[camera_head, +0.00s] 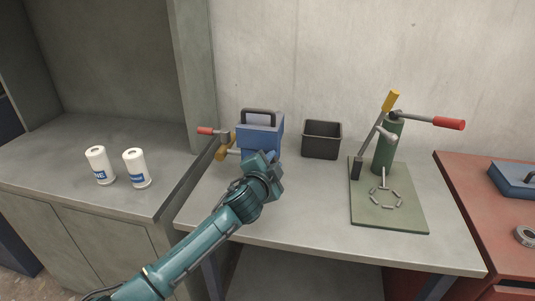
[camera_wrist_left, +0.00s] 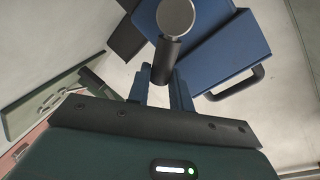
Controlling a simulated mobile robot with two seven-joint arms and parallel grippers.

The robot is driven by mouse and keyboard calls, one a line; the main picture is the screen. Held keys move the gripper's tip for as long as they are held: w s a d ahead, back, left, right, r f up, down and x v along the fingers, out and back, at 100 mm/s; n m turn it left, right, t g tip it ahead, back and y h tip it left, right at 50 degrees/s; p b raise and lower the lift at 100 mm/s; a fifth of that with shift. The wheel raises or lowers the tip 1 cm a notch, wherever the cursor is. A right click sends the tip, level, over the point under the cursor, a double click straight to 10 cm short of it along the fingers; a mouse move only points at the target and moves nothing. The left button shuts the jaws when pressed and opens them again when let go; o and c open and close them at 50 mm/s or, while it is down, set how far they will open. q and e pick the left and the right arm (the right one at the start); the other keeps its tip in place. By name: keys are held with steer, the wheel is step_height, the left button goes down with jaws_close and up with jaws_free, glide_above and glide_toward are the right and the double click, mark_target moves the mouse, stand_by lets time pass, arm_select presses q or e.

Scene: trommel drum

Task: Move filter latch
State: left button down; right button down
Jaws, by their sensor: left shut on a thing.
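The blue filter box (camera_head: 262,133) with a dark top handle stands at the back left of the workbench. In the left wrist view the blue box (camera_wrist_left: 225,50) fills the upper part. A short dark rod (camera_wrist_left: 164,60) with a round grey end sits at the box and looks like the filter latch. My left gripper (camera_head: 268,166) is at the front of the box, and its arm hides part of it. In the left wrist view my left gripper (camera_wrist_left: 160,84) is shut on this rod, one finger on each side. My right gripper is not in view.
A red-handled lever (camera_head: 207,131) and a yellow part (camera_head: 223,150) stick out left of the box. A black bin (camera_head: 321,139) stands to its right. A green lever press (camera_head: 388,145) stands on a plate further right. Two white rolls (camera_head: 136,168) stand on the left counter.

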arm_select(q)
steer(key=shift+s+d+f+m+y, duration=0.1)
steer(key=shift+d+f+m+y, duration=0.15)
steer(key=shift+f+m, duration=0.5)
steer(key=shift+s+d+f+m+y, duration=0.15)
steer(key=shift+f+m+y, duration=0.25)
steer(key=shift+m, duration=0.65)
steer(key=shift+w+d+f+m+y, duration=0.1)
steer(key=shift+d+f+m+y, duration=0.15)
steer(key=shift+f+m, duration=0.5)
steer(key=shift+a+r+m, duration=0.1)
steer(key=shift+r+m, duration=0.05)
steer(key=shift+m, duration=0.1)
steer(key=c, duration=1.3)
jaws_free()
steer(key=shift+o, duration=0.2)
steer(key=v, duration=1.3)
steer(key=shift+p, duration=0.4)
steer(key=shift+s, duration=0.1)
